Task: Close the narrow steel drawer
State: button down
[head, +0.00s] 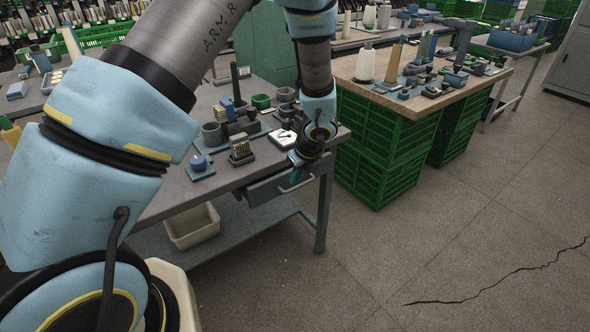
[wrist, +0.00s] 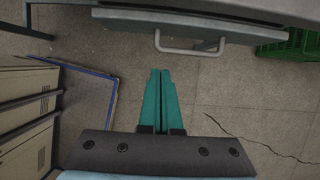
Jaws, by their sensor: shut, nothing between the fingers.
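The narrow steel drawer (head: 268,190) hangs under the top of the grey workbench, at its front right corner. It seems to stand out a little from the bench, but how far is hard to tell. Its pale bar handle (wrist: 190,49) shows in the wrist view, below the grey drawer front (wrist: 130,17). My gripper (wrist: 160,72) has teal fingers pressed together with nothing between them. The fingertips point towards the drawer and are apart from the handle. In the head view my gripper (head: 295,174) is in front of the drawer and hides part of it.
The workbench top (head: 215,97) carries small pots, blocks and trays. A cream bin (head: 192,227) sits on its lower shelf. Green crates (head: 378,160) support a wooden table at the right. The floor (head: 450,230) in front is open, with a dark crack.

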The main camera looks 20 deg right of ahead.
aim_at(284, 179)
jog(key=w+f+p, duration=0.1)
jog(key=w+f, duration=0.1)
jog(key=w+a+f, duration=0.1)
jog(key=w+f, duration=0.1)
jog(key=f, duration=0.1)
jog(key=shift+w+p, duration=0.2)
jog(key=shift+p, duration=0.15)
jog(key=shift+w+a+f, duration=0.1)
jog(key=shift+w+f, duration=0.05)
jog(key=shift+w, duration=0.6)
jog(key=shift+p, duration=0.3)
